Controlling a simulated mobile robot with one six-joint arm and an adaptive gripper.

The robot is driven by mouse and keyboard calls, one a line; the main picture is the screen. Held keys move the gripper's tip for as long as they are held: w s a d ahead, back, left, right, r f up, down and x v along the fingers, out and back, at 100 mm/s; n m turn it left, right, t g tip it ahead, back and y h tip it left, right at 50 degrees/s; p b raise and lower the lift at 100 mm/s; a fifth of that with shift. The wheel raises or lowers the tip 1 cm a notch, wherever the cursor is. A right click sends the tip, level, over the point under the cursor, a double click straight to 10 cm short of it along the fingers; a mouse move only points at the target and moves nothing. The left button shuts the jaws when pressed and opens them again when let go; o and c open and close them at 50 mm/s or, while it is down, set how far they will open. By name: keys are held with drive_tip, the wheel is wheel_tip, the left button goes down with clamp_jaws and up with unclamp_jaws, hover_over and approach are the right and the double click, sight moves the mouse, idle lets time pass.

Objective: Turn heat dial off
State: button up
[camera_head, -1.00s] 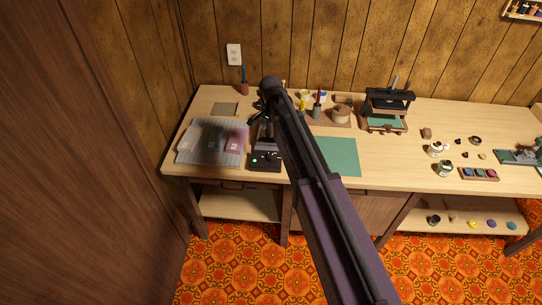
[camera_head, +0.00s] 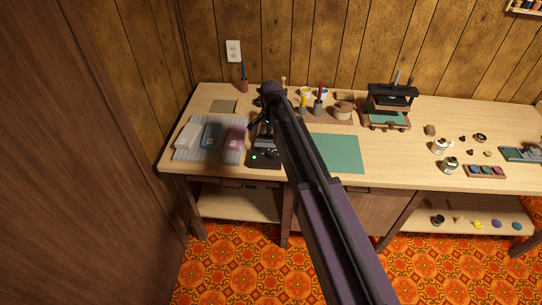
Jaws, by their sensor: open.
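A black machine (camera_head: 262,159) stands on the workbench, left of its middle, with a green light on its front panel. Small knob-like details show beside the light, but the heat dial's setting is too small to read. My arm crosses the view from the bottom right and covers the machine's right side and part of its top. My gripper (camera_head: 262,103) is a small dark shape at the arm's far end, above and behind the machine's front panel. It is open and apart from the panel; its fingers are mostly hidden.
A grey ribbed tray (camera_head: 187,155) with cards lies left of the machine. A green mat (camera_head: 340,155) lies to its right. A black press (camera_head: 391,96), cups and jars stand farther along the workbench (camera_head: 410,172). A brown wooden panel (camera_head: 80,170) rises at the left.

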sight(271, 153)
drive_tip(key=shift+f+b, duration=4.4)
drive_tip(key=shift+f, duration=0.25)
drive_tip(key=shift+c, duration=0.2)
clamp_jaws()
